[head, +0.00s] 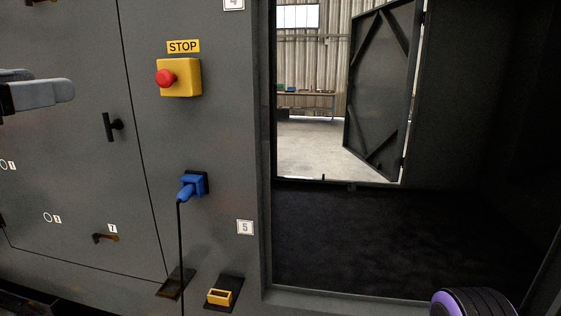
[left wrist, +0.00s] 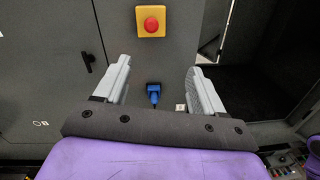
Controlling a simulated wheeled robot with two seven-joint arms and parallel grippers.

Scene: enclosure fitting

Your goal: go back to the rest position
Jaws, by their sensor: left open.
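My left gripper (head: 70,92) shows at the left edge of the head view, with only its grey fingers in the picture. In the left wrist view the left gripper (left wrist: 160,85) is open, its two grey fingers wide apart with nothing between them. It faces the grey panel (head: 215,130) and is apart from it. A blue plug (head: 193,186) with a black cable sits in a socket on the panel; it also shows in the left wrist view (left wrist: 154,92) between and beyond the fingers. A purple and black part of my right arm (head: 470,302) shows at the bottom right; its gripper is not visible.
A yellow box with a red stop button (head: 180,78) sticks out of the panel. A black door handle (head: 112,127) is left of it. A yellow-rimmed holder (head: 219,297) is low on the panel. On the right is a dark open doorway (head: 350,235) with an open door (head: 384,90).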

